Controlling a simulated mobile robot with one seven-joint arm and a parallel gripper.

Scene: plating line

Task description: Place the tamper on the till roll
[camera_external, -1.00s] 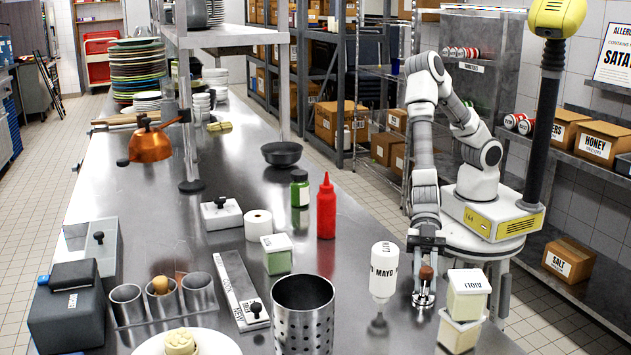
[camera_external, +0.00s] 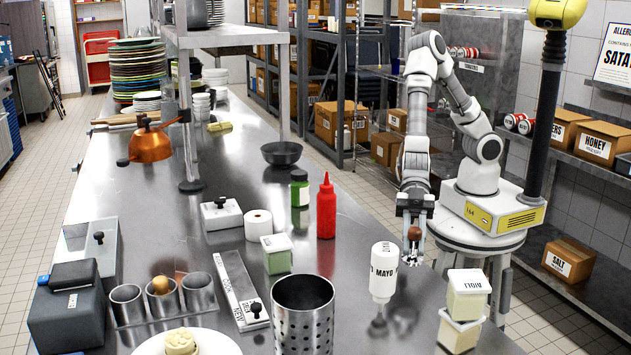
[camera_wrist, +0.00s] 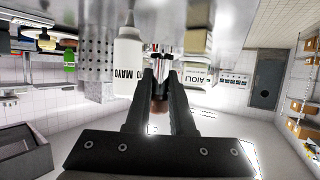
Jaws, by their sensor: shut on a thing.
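My gripper (camera_external: 414,222) is shut on the tamper (camera_external: 414,233), which has a brown knob and a metal lower part. It holds the tamper upright above the right edge of the steel counter. In the wrist view the tamper (camera_wrist: 159,104) sits between the two dark fingers and is mostly hidden by them. The till roll (camera_external: 258,225) is a white roll standing on end on the counter, left of my gripper, between a white lidded box and a green-filled tub.
Stacked aioli tubs (camera_external: 467,295) stand to the right. A perforated steel pot (camera_external: 303,315) is in front.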

